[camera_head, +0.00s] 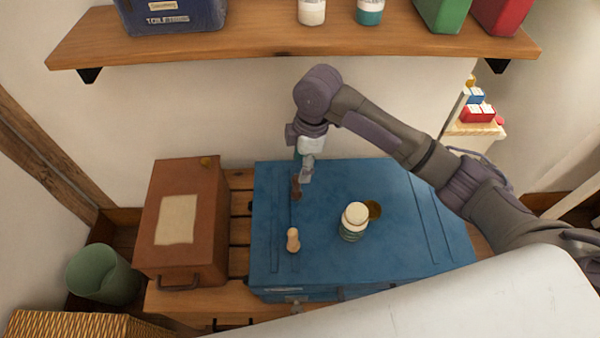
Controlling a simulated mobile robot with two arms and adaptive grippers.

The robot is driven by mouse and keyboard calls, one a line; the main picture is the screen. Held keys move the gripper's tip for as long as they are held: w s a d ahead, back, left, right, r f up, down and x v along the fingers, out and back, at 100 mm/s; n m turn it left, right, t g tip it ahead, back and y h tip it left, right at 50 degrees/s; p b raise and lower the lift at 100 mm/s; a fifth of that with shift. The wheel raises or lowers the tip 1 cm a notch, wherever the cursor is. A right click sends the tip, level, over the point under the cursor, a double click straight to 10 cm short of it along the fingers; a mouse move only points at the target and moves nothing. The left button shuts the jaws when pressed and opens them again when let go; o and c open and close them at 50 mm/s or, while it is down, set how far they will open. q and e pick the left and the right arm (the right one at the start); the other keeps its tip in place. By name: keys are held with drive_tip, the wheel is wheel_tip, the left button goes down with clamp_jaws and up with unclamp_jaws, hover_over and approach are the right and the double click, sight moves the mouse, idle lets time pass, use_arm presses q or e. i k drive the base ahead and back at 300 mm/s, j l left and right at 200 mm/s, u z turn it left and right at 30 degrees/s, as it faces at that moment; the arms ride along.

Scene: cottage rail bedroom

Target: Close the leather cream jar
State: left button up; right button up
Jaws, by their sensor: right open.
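A small jar (352,232) with a pale, rounded top (356,213) and a greenish banded body stands on the blue trunk (320,265), right of its middle. A flat gold-brown disc (374,210) shows just behind and right of the jar; I cannot tell whether it is a lid. My right gripper (302,182) is open, pointing down over the back left part of the trunk, apart from the jar and to its left. A small brown shape at its fingertips is too small to make out. My left gripper is not in view.
A small peg-like tan object (293,240) stands on the trunk left of the jar. A brown case (158,232) sits left of the trunk on a slatted wooden bench (240,210). A wall shelf (260,43) with bins and jars hangs above. A green bin (101,272) stands at left.

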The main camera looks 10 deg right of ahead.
sight(354, 222)
drive_tip(key=z, duration=0.95)
